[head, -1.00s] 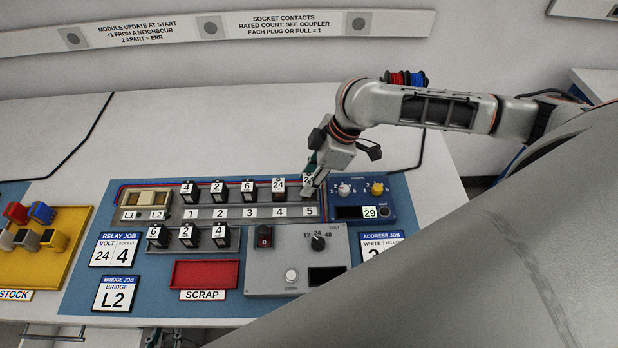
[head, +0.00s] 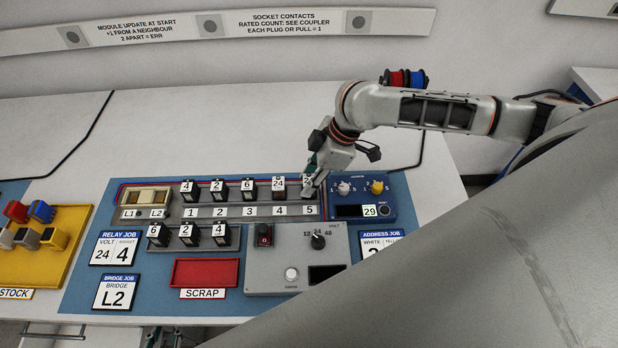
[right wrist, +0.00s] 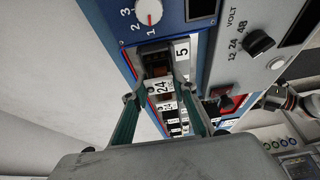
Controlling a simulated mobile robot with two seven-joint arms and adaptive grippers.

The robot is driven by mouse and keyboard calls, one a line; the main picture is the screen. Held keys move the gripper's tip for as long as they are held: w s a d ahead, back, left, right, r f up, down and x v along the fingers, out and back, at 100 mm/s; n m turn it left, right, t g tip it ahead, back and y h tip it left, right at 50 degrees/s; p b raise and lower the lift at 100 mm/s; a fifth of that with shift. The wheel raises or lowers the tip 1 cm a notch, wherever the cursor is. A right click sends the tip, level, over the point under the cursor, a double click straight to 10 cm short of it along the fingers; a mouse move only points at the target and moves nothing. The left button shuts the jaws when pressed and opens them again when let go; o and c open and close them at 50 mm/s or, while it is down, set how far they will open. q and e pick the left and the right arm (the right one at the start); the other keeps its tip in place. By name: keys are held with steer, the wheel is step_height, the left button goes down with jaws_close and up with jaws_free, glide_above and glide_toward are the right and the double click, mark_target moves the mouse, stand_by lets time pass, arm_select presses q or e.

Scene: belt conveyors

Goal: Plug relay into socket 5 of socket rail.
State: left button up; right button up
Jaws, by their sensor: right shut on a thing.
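My right gripper (head: 313,183) is at the right end of the socket rail (head: 235,211), over socket 5. It is shut on a dark relay (right wrist: 157,66), whose label is partly covered in the head view and seems to read 24 in the right wrist view. The relay stands at socket 5, beside the number plate 5 (right wrist: 182,52); I cannot tell whether it is fully seated. Sockets 1 to 4 hold relays labelled 4, 2, 6 and 24 (head: 279,188). Parts of what looks like my left gripper (head: 165,339) show at the bottom edge; its jaws are unclear.
The address box (head: 360,203) with knobs is close right of socket 5. A grey voltage panel (head: 275,268) and red scrap tray (head: 206,260) lie in front. Three spare relays (head: 188,236) stand before the rail. A yellow stock tray (head: 70,235) is at left.

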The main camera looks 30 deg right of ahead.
steer(key=shift+f, duration=0.4)
stand_by(0.3)
steer(key=o, duration=1.1)
steer(key=shift+o, duration=0.4)
steer(key=o, duration=0.4)
steer(key=shift+r, duration=3.8)
